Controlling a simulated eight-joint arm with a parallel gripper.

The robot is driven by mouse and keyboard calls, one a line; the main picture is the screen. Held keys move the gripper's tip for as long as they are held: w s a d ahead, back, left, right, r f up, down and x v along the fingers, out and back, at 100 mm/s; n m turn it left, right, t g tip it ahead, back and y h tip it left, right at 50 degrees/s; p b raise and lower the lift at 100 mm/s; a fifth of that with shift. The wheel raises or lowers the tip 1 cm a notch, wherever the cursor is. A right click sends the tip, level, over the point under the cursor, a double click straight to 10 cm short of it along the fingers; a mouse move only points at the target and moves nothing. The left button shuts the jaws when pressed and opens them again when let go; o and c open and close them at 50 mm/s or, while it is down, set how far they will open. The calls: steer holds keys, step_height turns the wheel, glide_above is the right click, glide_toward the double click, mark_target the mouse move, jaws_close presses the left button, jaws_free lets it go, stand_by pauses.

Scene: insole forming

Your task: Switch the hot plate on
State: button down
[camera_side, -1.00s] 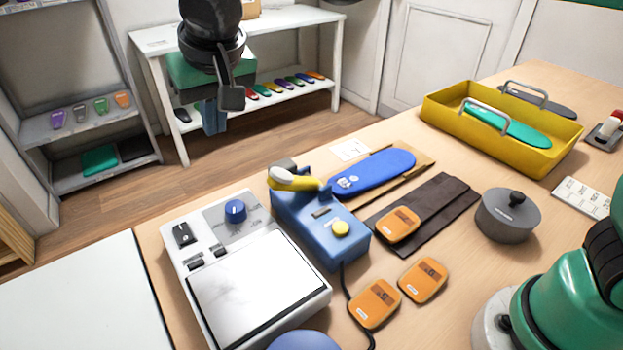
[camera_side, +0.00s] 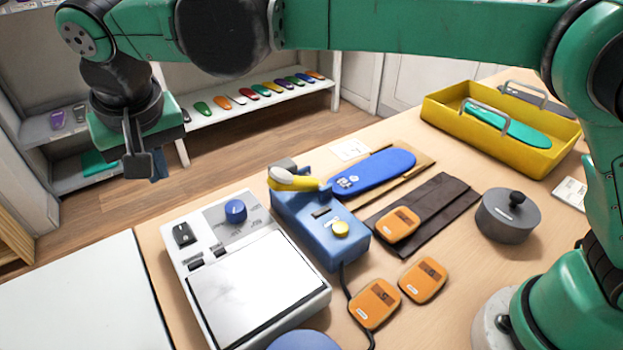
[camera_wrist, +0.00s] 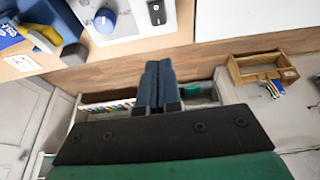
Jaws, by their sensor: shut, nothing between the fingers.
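The hot plate (camera_side: 208,318) is a white unit at the table's front left, with a bright square heating surface (camera_side: 258,287), a blue knob (camera_side: 236,211), a black rocker switch (camera_side: 184,234) and two small dark controls behind the surface. In the wrist view the blue knob (camera_wrist: 104,20) and the black switch (camera_wrist: 156,12) show at the top. My gripper (camera_side: 158,178) is shut and empty, in the air up and left of the hot plate, apart from it. In the wrist view its fingers (camera_wrist: 158,84) are together. The switch's on or off position cannot be told.
Orange timers (camera_side: 375,303), a blue insole (camera_side: 372,172), a grey lidded pot (camera_side: 507,217) and a yellow tray (camera_side: 470,124) lie farther right. A white surface (camera_side: 80,295) is clear.

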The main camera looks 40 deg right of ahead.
mark_target(183, 232)
steer(key=x, duration=1.2)
steer(key=shift+s+f, duration=0.1)
steer(key=shift+s, duration=0.25)
steer(key=shift+w+f, duration=0.1)
steer(key=shift+f, duration=0.2)
steer(key=shift+s+r, duration=0.15)
steer(key=shift+s, duration=0.7)
steer(key=shift+r, duration=0.1)
steer(key=v, duration=1.4)
steer(key=shift+w, duration=0.35)
